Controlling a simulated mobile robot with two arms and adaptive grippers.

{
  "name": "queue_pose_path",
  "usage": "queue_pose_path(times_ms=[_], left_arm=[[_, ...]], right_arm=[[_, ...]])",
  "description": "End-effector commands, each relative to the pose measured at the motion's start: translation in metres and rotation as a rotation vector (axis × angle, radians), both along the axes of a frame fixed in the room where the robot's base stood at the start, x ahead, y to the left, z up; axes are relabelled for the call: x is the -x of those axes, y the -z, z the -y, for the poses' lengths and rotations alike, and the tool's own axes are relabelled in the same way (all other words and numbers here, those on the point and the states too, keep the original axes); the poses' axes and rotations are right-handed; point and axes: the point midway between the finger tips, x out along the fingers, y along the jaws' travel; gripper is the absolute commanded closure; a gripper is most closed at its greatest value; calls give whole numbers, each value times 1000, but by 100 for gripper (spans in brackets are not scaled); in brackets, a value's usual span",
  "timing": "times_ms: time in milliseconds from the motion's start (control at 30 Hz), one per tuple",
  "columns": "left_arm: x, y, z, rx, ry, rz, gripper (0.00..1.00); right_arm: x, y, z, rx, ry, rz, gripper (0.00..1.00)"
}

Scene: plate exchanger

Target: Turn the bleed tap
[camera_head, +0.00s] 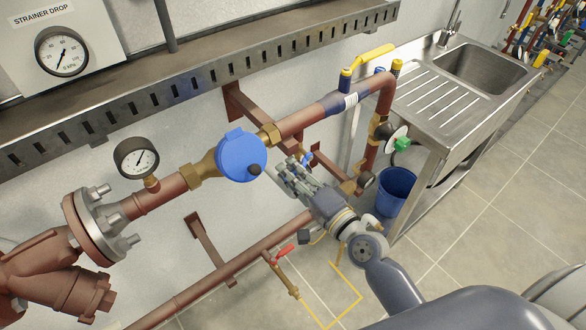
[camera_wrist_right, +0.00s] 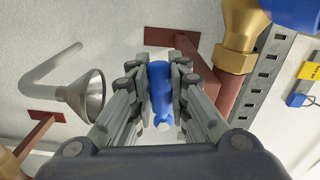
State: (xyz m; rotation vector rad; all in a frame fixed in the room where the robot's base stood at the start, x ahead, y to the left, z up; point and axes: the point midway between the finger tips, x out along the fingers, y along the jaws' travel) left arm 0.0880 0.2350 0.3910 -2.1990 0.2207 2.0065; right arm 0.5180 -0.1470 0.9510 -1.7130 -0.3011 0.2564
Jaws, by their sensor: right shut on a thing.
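The blue handle of a tap (camera_wrist_right: 160,90), which I take for the bleed tap, stands between the two fingers of my right gripper (camera_wrist_right: 162,88) in the right wrist view. The fingers are shut on it from both sides, and the tap body behind is mostly hidden. In the head view my right gripper (camera_head: 289,172) reaches in from the lower right, just right of and below the blue round meter (camera_head: 238,158) on the copper pipe. A bit of blue (camera_head: 307,158) shows beside the fingers there. My left gripper is not in view.
A metal funnel (camera_wrist_right: 84,95) is left of the fingers in the wrist view. A lower pipe carries a red-handled valve (camera_head: 283,251). A pressure gauge (camera_head: 137,159) stands left of the meter. A blue bucket (camera_head: 397,190) and a steel sink (camera_head: 484,66) are at right.

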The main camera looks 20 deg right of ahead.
Motion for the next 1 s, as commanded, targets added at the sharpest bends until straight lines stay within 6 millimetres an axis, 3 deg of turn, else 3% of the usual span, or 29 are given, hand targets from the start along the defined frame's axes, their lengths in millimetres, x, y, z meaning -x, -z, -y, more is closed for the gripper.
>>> queue_pose_path(times_ms=[300, 867, 900, 967, 1000], left_arm=[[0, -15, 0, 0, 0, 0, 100], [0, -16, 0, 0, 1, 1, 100], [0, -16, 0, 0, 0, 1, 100], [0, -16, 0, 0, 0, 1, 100], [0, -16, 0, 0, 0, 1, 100]], right_arm=[[0, -9, 0, -137, 0, -51, 100], [0, -10, -1, -172, 0, -62, 100], [0, -10, -1, -172, 0, -62, 75], [0, -10, -1, -171, 0, -61, 62], [0, -10, -1, -170, 0, -61, 62]])
